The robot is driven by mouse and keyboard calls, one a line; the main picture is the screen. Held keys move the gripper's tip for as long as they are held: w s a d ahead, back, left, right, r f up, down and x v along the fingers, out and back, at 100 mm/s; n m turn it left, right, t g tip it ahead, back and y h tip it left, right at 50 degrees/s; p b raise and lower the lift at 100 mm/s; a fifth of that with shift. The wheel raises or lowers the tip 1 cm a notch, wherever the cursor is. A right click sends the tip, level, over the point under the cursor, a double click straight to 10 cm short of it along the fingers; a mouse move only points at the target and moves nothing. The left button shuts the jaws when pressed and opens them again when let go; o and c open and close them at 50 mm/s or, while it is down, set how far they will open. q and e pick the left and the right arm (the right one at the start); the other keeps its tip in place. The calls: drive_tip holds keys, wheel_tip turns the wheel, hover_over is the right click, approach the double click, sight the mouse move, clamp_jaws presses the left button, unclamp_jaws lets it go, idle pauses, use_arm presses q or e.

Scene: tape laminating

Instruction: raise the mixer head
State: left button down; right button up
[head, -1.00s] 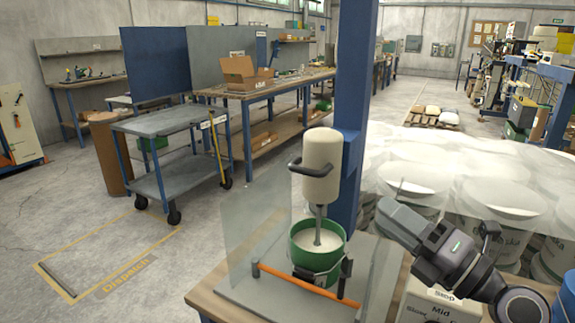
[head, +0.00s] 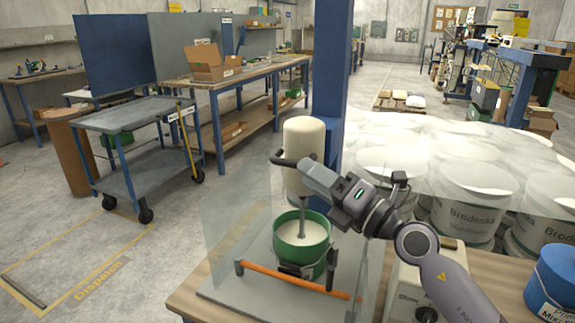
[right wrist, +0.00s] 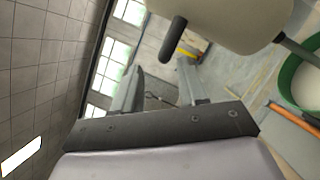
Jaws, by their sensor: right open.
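The mixer head (head: 303,138) is a cream cylinder with a dark handle (head: 282,159) on its left side, mounted by the blue column (head: 330,70). Its shaft (head: 303,217) reaches down into white material in a green bucket (head: 302,250). My right gripper (head: 309,169) is in front of the mixer head's lower part, close to the handle. In the right wrist view, the open fingers (right wrist: 160,85) are empty, and the handle (right wrist: 174,40) lies just beyond them, beside the mixer head (right wrist: 225,20). My left gripper is not in view.
A clear guard (head: 235,225) stands left of the bucket, with an orange bar (head: 295,281) in front. A control box (head: 415,290) and a blue roll or tub (head: 555,280) are on the bench at right. Wrapped white buckets (head: 470,190) stand behind.

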sight(288, 164)
drive_tip(key=x, duration=0.4)
drive_tip(key=b+x, duration=0.1)
drive_tip(key=x, duration=0.1)
drive_tip(key=shift+w+a+f, duration=0.2)
drive_tip(key=shift+f, duration=0.15)
clamp_jaws()
